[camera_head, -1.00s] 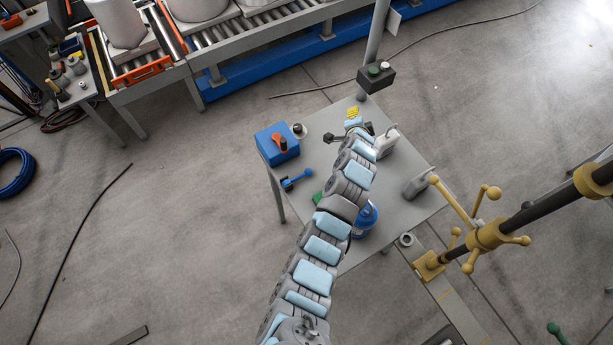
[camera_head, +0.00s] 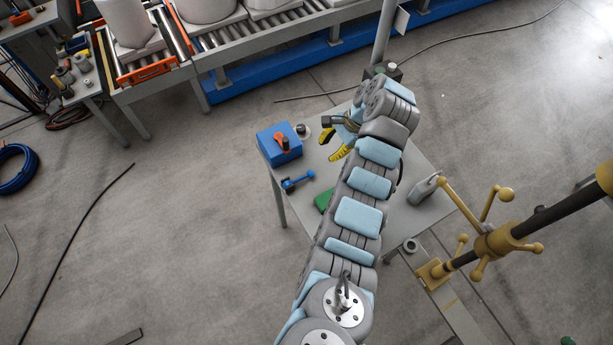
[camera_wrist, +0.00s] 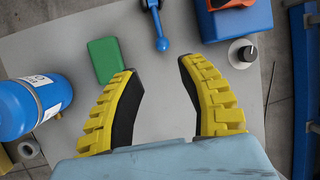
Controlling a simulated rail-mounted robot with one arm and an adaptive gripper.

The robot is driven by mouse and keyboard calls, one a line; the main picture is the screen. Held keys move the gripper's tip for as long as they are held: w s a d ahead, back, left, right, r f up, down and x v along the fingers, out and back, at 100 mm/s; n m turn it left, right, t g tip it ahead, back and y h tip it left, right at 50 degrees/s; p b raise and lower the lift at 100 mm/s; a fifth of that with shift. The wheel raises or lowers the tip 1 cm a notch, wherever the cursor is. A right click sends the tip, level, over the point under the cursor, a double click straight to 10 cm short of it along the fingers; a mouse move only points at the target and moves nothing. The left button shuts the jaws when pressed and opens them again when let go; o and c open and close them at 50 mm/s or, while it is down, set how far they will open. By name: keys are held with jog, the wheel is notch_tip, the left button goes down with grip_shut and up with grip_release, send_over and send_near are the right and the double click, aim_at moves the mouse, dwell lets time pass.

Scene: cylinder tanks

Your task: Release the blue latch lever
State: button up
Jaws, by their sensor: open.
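The blue latch lever (camera_head: 299,180) is a short blue bar with a round knob end and a dark base, at the left edge of the grey table (camera_head: 425,217). In the wrist view the lever (camera_wrist: 158,24) is at the top centre, its knob pointing toward my gripper and its base cut by the frame edge. My gripper (camera_head: 334,144) has yellow-backed, dark-padded fingers and is above the table, to the upper right of the lever. In the wrist view my gripper (camera_wrist: 158,69) is open and empty, and its fingertips are apart from the lever.
A blue box (camera_head: 279,147) with an orange handle and a round dial (camera_wrist: 242,53) stand beside the lever. A green block (camera_wrist: 105,60) and a blue canister (camera_wrist: 30,107) are on the other side. A grey jug (camera_head: 423,189) stands at the table's right.

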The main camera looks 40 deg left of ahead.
aim_at(304, 176)
jog(key=x, duration=1.7)
jog(key=shift+s+f, duration=0.1)
jog(key=shift+f, duration=0.15)
jog(key=shift+c, duration=0.2)
jog(key=shift+d, duration=0.1)
grip_shut()
